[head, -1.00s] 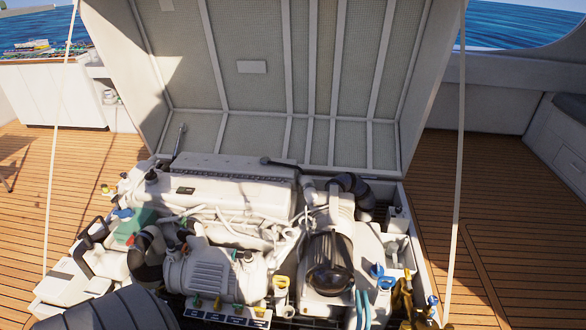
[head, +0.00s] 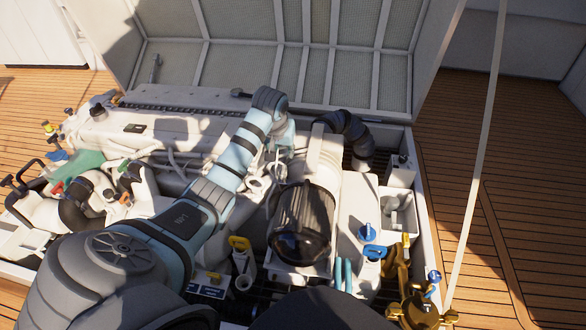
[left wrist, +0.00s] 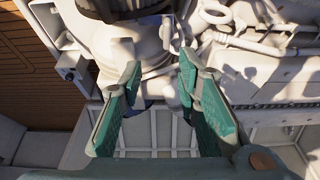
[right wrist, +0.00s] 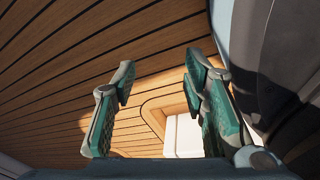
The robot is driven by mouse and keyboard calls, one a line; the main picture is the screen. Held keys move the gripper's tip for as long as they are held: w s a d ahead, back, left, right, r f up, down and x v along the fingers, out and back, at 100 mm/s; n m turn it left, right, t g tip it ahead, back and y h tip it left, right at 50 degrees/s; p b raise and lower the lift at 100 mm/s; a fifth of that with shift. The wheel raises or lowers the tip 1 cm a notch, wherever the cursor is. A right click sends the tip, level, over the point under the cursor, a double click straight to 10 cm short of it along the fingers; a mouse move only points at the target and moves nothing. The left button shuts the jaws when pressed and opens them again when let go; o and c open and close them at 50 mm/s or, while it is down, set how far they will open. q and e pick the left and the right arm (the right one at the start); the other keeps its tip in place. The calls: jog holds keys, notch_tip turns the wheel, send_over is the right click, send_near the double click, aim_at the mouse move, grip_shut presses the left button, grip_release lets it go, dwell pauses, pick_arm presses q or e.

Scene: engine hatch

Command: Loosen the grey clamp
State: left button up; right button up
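I cannot single out the grey clamp with certainty; it may be among the pale fittings by the white filter housing (head: 322,165) or hidden behind my left arm. My left gripper (head: 283,145) is over the engine, just left of that housing, and small and partly hidden in the head view. In the left wrist view my left gripper (left wrist: 160,72) has its green-padded fingers apart with nothing held. The white housing (left wrist: 125,45) and a pale looped fitting (left wrist: 168,30) lie beyond its tips. My right gripper (right wrist: 160,85) is open and empty above the deck; the head view does not show it.
The raised hatch lid (head: 235,65) stands behind the engine. A black hose (head: 350,135) bends beside the filter. Blue (head: 367,233) and yellow (head: 240,243) valve handles and brass fittings (head: 418,312) stand near the front. Wooden deck (head: 500,200) is open at right.

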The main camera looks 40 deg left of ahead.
aim_at(283, 171)
pick_arm(q)
jog(key=b+x, duration=0.2)
jog(key=x, duration=0.1)
jog(key=s+b+x, duration=0.1)
jog(key=b+x, duration=0.1)
jog(key=x, duration=0.2)
jog(key=b+x, duration=0.3)
jog(key=shift+s+a+f, duration=0.1)
jog(key=shift+a+f, duration=0.2)
jog(key=shift+f, duration=0.25)
jog(key=shift+w+a+f+b, duration=0.25)
jog(key=shift+w+f+b, duration=0.1)
jog(key=shift+f+b, duration=0.25)
jog(key=shift+w+f, duration=0.15)
jog(key=shift+f, duration=0.05)
pick_arm(e)
jog(key=w+a+r+t, duration=0.1)
jog(key=w+a, duration=0.3)
jog(key=w, duration=0.6)
jog(key=shift+a+r+m+t+y, duration=0.3)
jog(key=shift+a+r+m+y, duration=0.05)
jog(key=shift+a+m+y, duration=0.05)
pick_arm(q)
jog(key=shift+c, duration=0.4)
grip_shut()
